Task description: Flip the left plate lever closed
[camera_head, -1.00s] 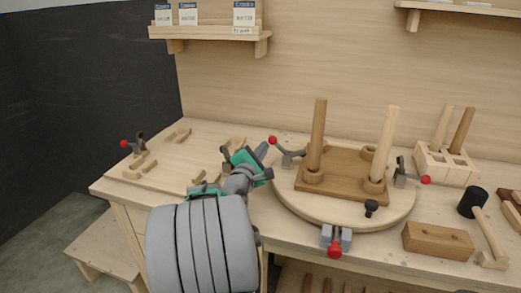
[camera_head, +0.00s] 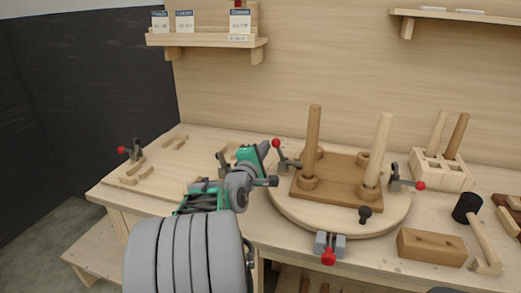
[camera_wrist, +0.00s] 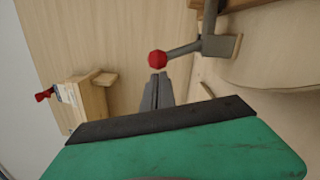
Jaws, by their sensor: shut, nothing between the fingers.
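The left plate lever is a grey toggle clamp (camera_head: 290,164) at the left rim of the round wooden plate (camera_head: 330,223). Its red knob (camera_head: 276,143) stands up and leans left. My gripper (camera_head: 264,148) is shut and empty, with its grey fingertips close to the left of the knob. In the wrist view the fingertips (camera_wrist: 158,80) sit just below the red knob (camera_wrist: 157,59), and the lever's grey arm (camera_wrist: 185,49) runs right to its bracket. I cannot tell whether the tips touch the knob.
Two upright pegs (camera_head: 312,140) stand in a brown board on the plate. Red-knobbed clamps also sit at its right (camera_head: 400,182) and front (camera_head: 328,246). A jig board (camera_head: 150,165) lies left. A wooden block (camera_head: 432,247) and mallet (camera_head: 475,222) lie right.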

